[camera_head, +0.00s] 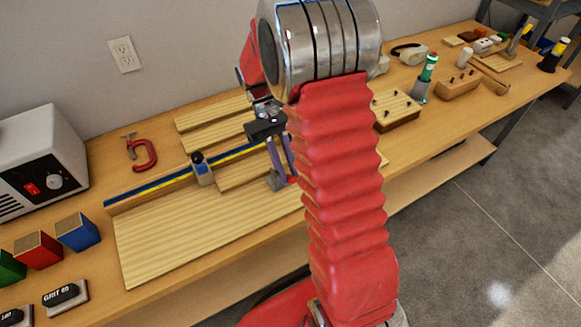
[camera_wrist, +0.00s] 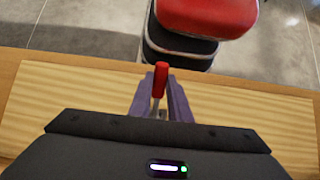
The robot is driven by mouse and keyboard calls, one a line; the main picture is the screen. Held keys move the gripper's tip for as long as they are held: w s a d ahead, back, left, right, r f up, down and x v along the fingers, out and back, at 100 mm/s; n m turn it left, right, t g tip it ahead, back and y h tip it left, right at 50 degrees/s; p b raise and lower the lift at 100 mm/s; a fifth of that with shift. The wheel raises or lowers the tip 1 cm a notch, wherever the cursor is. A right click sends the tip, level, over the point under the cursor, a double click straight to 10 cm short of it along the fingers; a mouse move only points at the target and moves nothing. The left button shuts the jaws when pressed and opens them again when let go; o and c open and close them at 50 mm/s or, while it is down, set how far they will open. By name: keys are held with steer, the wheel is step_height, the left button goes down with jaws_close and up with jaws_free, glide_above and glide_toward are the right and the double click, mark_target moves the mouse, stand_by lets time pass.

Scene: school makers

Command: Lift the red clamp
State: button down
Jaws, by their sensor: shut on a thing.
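The red C-clamp (camera_head: 140,152) lies on the workbench in the head view, left of the wooden boards and near the wall. My gripper (camera_head: 282,170) is well to its right, low over the boards. In the wrist view my gripper (camera_wrist: 160,108) is shut on a red-handled tool (camera_wrist: 161,78) with a thin metal shaft between the fingers. Only a little red of this tool shows beside the fingers in the head view. Its lower end is hidden, and I cannot tell whether it touches the board. The clamp is not visible in the wrist view.
A large wooden board (camera_head: 170,245) lies in front, with a blue and yellow rail (camera_head: 150,190) along its back. A grey machine (camera_head: 38,155) and coloured blocks (camera_head: 77,231) stand left. Bench around the clamp is clear.

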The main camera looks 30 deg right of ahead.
steer(key=shift+w+r, duration=0.1)
steer(key=shift+w, duration=0.1)
steer(key=c, duration=1.6)
jaws_free()
steer(key=shift+c, duration=0.2)
steer(key=shift+s, duration=0.1)
steer(key=v, duration=1.3)
steer(key=shift+w+r, duration=0.25)
steer(key=shift+w, duration=0.1)
